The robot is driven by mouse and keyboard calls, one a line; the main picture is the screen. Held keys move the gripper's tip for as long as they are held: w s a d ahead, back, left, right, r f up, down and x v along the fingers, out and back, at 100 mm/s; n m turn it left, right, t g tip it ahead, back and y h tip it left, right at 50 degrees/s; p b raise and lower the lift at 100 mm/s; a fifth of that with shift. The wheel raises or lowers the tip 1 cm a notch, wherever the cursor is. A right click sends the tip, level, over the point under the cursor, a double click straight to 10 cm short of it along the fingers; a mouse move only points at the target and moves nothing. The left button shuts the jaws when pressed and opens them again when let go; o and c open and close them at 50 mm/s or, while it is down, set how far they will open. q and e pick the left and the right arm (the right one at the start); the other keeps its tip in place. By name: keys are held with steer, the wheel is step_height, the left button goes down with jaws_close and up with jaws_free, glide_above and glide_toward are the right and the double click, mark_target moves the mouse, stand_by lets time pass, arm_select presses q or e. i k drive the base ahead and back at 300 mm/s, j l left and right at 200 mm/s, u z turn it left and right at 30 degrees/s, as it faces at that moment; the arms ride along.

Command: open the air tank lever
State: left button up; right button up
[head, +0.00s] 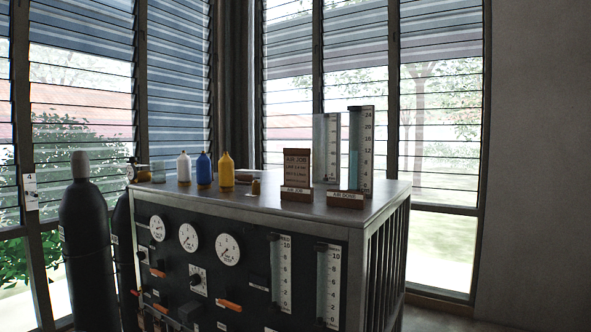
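A dark control cabinet (260,240) stands in the middle of the head view. Its front panel carries several orange-handled levers: one at lower centre (229,304), one at upper left (157,272) and one at lower left (160,308). Their labels are too small to read, so I cannot tell which one is the air tank lever. A dark gas tank (85,240) with a grey cap stands upright left of the cabinet. A second dark tank (122,240) is partly hidden between them. Neither of my grippers is in view.
Round white gauges (189,237) and two clear tube scales (328,285) are on the panel. On the cabinet top stand white, blue and yellow bottles (204,168), an "AIR JOB" sign (297,170) and two upright graduated columns (360,150). Louvred windows (440,120) are behind.

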mark_target(153, 271)
steer(key=i+j+u, duration=0.25)
steer(key=i+j, duration=0.4)
steer(key=j, duration=0.2)
steer(key=i+j+u, duration=0.25)
steer(key=i+j, duration=0.45)
